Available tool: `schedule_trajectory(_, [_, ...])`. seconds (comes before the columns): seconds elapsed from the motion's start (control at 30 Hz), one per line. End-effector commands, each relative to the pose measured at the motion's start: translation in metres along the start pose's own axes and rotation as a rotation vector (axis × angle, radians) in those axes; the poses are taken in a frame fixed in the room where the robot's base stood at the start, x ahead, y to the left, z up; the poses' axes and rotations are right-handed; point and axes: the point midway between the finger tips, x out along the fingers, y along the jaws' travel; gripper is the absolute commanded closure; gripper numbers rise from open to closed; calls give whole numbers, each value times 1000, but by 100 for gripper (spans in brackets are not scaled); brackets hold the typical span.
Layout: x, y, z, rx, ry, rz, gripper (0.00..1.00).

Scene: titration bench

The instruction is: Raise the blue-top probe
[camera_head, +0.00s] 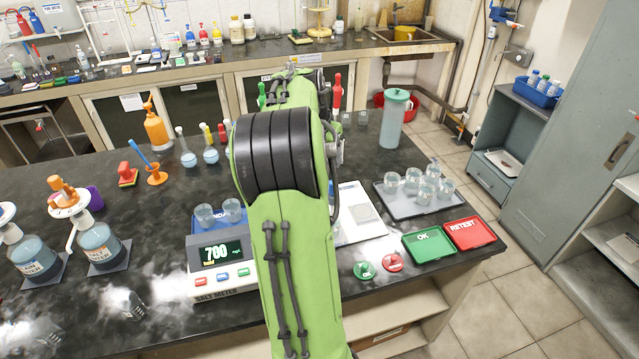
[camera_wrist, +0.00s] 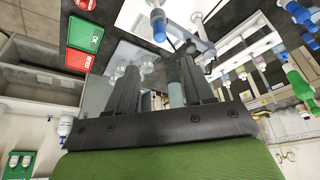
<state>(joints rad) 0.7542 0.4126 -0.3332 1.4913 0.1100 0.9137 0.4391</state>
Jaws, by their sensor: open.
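A blue-topped piece, which looks like the blue-top probe (camera_wrist: 158,26), shows at the top middle of the wrist view, beyond my fingertips. A white stand-like part (camera_wrist: 190,38) is just to its right. The blue top is apart from the fingers in the picture. In the head view my green arm covers the middle of the bench and hides the blue-top probe. A green handle (camera_head: 262,95) and a red handle (camera_head: 337,91) stick up on either side of my arm there.
The salt meter (camera_head: 222,268) reads 700 left of my arm. At right are a tray of beakers (camera_head: 400,210), the green OK tray (camera_head: 428,246), the red RETEST tray (camera_head: 469,234) and a tall lidded jug (camera_head: 393,122). Flasks (camera_head: 100,245) and an orange bottle (camera_head: 155,128) stand left.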

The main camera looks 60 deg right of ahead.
Motion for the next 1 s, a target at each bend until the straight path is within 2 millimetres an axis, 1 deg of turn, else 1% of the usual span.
schedule_trajectory(0.03, [14,1,2,1,-5,3,48])
schedule_trajectory(0.3, [83,0,2,-1,-6,3,48])
schedule_trajectory(0.4, [106,0,2,-2,-5,1,48])
schedule_trajectory(0.5, [124,0,2,-3,-4,0,48])
schedule_trajectory(0.63, [138,-1,1,-3,-2,-2,48])
schedule_trajectory(0.9, [140,-1,2,-3,-1,-3,48])
schedule_trajectory(0.93, [140,-1,2,-3,-1,-2,51])
schedule_trajectory(1.0, [140,-1,2,-3,-1,-2,62])
